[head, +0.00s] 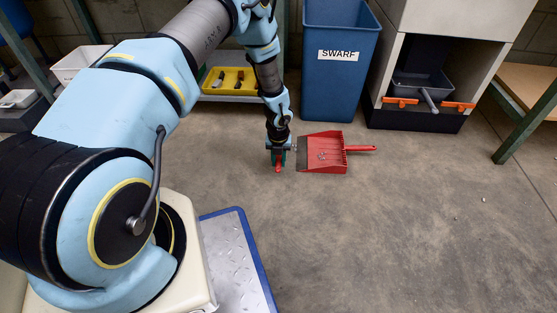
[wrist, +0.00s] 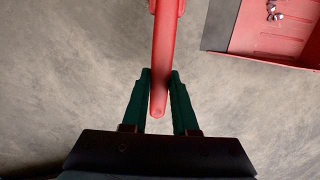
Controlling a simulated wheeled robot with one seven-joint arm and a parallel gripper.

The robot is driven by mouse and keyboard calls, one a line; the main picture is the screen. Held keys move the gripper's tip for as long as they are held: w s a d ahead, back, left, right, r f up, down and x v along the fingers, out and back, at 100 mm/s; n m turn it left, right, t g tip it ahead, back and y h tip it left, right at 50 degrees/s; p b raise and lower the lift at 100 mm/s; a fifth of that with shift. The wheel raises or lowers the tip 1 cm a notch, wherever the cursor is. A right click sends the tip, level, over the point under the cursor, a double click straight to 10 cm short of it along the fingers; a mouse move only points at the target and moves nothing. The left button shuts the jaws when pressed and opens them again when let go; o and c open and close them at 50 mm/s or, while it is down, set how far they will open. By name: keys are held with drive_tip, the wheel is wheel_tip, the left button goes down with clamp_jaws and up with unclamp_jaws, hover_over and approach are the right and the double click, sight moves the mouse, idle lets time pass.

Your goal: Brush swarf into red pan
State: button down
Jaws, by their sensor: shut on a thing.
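My gripper (head: 278,155) is low over the concrete floor, just left of the red pan (head: 333,139). In the wrist view, the green fingers of my gripper (wrist: 160,82) are shut on a red handle, which I take to be the brush (wrist: 163,50). The brush's bristles are out of sight in the wrist view, and little of the brush (head: 278,168) shows in the head view. The pan lies on the floor with its grey lip towards my gripper and its handle pointing right. Curly metal swarf (head: 322,156) lies in the pan, and some swarf (wrist: 274,11) shows in the wrist view.
A blue bin (head: 340,85) marked SWARF stands behind the pan. A cabinet (head: 418,118) with a grey tray and orange clips is at back right. A yellow tray (head: 232,82) sits on a low shelf. The floor at front right is mostly clear, with a few small specks.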

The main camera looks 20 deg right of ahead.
wheel_tip(320, 180, down, 2)
drive_tip(key=shift+b, duration=0.5)
drive_tip(key=shift+s+d, duration=0.1)
drive_tip(key=shift+d, duration=0.25)
drive_tip(key=s+d+b, duration=0.1)
drive_tip(key=s+d, duration=0.1)
drive_tip(key=d, duration=0.2)
drive_tip(key=s+d+b, duration=0.1)
drive_tip(key=s+d, duration=0.1)
drive_tip(key=d, duration=0.2)
drive_tip(key=s+d+r+b, duration=0.1)
drive_tip(key=d, duration=0.3)
drive_tip(key=shift+s, duration=0.4)
wheel_tip(320, 180, up, 6)
drive_tip(key=p, duration=0.5)
drive_tip(key=shift+r, duration=0.25)
drive_tip(key=shift+w, duration=0.1)
